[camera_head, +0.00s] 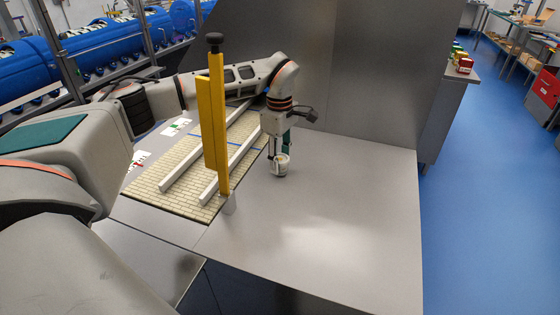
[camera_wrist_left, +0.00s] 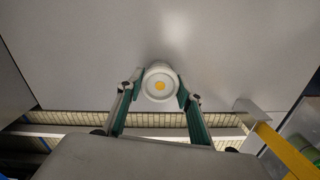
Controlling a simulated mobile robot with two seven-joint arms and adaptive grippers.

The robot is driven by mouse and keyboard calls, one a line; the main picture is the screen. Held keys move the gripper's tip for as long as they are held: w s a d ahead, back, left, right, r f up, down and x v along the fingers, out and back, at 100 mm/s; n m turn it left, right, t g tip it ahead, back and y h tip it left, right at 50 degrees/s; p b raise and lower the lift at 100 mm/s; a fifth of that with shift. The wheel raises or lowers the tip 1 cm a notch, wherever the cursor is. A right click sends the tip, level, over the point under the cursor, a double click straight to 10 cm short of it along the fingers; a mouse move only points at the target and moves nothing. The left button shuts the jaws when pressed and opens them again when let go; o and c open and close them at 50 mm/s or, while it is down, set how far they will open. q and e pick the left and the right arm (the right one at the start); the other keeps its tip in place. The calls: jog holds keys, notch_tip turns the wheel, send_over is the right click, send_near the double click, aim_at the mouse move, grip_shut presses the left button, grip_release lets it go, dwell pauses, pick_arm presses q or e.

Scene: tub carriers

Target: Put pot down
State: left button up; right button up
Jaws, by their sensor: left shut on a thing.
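The pot (camera_head: 281,166) is a small white round vessel with a dark lower part, over the grey table to the right of the brick-patterned mat. My right gripper is not in view.
A yellow post (camera_head: 217,130) on a metal foot stands at the front right edge of the brick-patterned mat (camera_head: 170,195), which carries white rails. A grey metal panel (camera_head: 345,80) rises behind. The grey table (camera_head: 340,220) is clear right of and in front of the pot.

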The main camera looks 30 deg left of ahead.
aim_at(280, 158)
pick_arm(q)
jog(key=shift+f, duration=0.4)
jog(key=shift+f, duration=0.15)
jog(key=o, duration=1.1)
notch_tip(280, 158, up, 12)
jog(key=shift+r+b, duration=0.15)
jog(key=shift+b, duration=0.15)
jog(key=shift+a, duration=0.1)
